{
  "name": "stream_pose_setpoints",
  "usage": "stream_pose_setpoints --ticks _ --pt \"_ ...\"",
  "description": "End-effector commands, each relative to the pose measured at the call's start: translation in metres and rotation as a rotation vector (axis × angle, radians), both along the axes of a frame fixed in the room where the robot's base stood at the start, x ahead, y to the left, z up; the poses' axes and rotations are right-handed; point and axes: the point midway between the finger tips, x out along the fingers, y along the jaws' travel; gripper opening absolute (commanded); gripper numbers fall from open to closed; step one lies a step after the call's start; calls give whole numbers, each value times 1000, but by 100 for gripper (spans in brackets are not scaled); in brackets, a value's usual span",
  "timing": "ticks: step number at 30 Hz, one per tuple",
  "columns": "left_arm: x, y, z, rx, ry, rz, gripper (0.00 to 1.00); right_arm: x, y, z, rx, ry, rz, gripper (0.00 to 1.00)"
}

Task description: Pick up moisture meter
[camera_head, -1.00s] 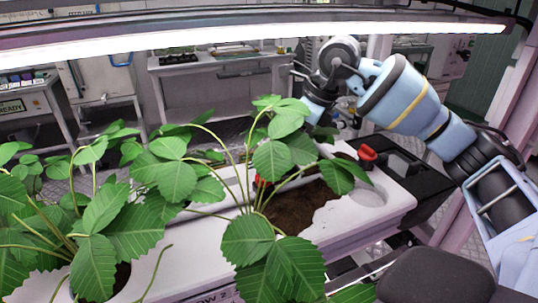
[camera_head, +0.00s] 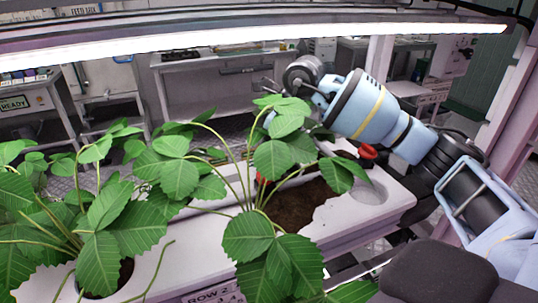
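I cannot clearly make out a moisture meter. A small red thing (camera_head: 367,152) sits at the far edge of the white planter trough (camera_head: 336,226), near its right end; I cannot tell what it is. Another bit of red (camera_head: 261,178) shows between the plant stems, mostly hidden. My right arm (camera_head: 362,106) reaches in from the right over the far side of the trough. Its gripper is behind the leaves of the middle plant (camera_head: 273,159), so its fingers and anything between them are hidden. My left gripper is not in view.
Leafy plants (camera_head: 107,210) crowd the left and middle of the trough. Dark soil (camera_head: 293,207) lies bare beside an empty round hole (camera_head: 368,190) at right. A bright lamp bar (camera_head: 250,45) crosses above. Benches (camera_head: 225,75) stand behind.

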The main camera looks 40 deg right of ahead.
Motion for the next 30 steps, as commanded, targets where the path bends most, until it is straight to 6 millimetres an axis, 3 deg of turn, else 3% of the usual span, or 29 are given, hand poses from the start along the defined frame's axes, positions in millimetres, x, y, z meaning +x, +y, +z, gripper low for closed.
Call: stream_pose_setpoints --ticks 8,20,30 --pt "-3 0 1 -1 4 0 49 1 1 -2 0 0 0 55" --pt "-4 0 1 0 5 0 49 1 0 -2 1 -1 0 3" --pt "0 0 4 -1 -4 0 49 0 0 3 0 -2 0 2"
